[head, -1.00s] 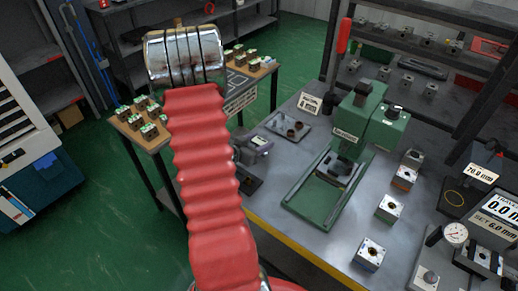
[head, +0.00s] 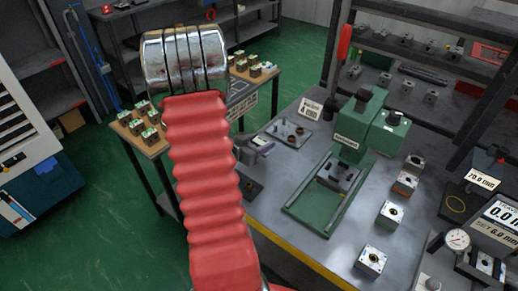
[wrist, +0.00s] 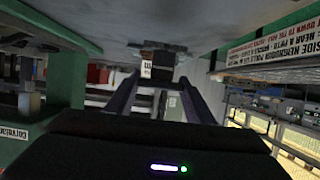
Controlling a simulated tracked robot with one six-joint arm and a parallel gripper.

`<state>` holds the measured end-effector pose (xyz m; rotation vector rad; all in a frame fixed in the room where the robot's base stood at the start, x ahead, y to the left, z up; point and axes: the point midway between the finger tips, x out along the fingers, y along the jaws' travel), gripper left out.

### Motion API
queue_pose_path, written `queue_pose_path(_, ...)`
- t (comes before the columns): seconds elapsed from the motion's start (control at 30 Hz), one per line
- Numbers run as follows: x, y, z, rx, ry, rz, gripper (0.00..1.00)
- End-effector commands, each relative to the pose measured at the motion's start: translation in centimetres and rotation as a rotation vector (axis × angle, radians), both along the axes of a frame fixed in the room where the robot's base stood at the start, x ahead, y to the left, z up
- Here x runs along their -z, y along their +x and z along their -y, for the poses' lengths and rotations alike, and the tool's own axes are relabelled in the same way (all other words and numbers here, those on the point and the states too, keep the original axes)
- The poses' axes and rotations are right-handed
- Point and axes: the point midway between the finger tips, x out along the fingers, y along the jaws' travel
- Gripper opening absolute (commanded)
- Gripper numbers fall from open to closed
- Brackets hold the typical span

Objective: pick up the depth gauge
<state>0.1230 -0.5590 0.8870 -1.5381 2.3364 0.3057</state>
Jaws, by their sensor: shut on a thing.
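In the wrist view the two fingers of my gripper (wrist: 158,82) reach forward and are shut on a small dark thing with a white label, which I take for the depth gauge (wrist: 155,62). A grey block-like shape shows just below it between the fingers. In the head view a grey piece (head: 260,143) juts out to the right from behind my red arm sleeve, above the bench's left edge. The sleeve hides most of the gripper there, so I cannot tell gauge from fingers.
A green press (head: 355,130) stands mid-bench with a block on its base. A dark pad (head: 250,187) lies near the bench's left edge. A small tray (head: 289,133) lies behind. Several metal blocks (head: 390,214) and a dial gauge (head: 457,241) stand to the right.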

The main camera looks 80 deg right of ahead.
Motion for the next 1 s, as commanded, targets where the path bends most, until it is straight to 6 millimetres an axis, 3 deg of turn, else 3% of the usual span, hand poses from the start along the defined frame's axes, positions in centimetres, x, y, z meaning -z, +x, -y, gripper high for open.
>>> queue_pose_path(0.3, -4.8, 0.0, 0.1, 0.001, -0.005, 0.002, 0.22)
queue_pose_path(0.5, -6.7, 0.0, 0.0, 0.001, -0.003, 0.001, 0.22)
queue_pose_path(1.0, -7.3, 0.0, 0.0, 0.001, -0.001, -0.001, 0.22)
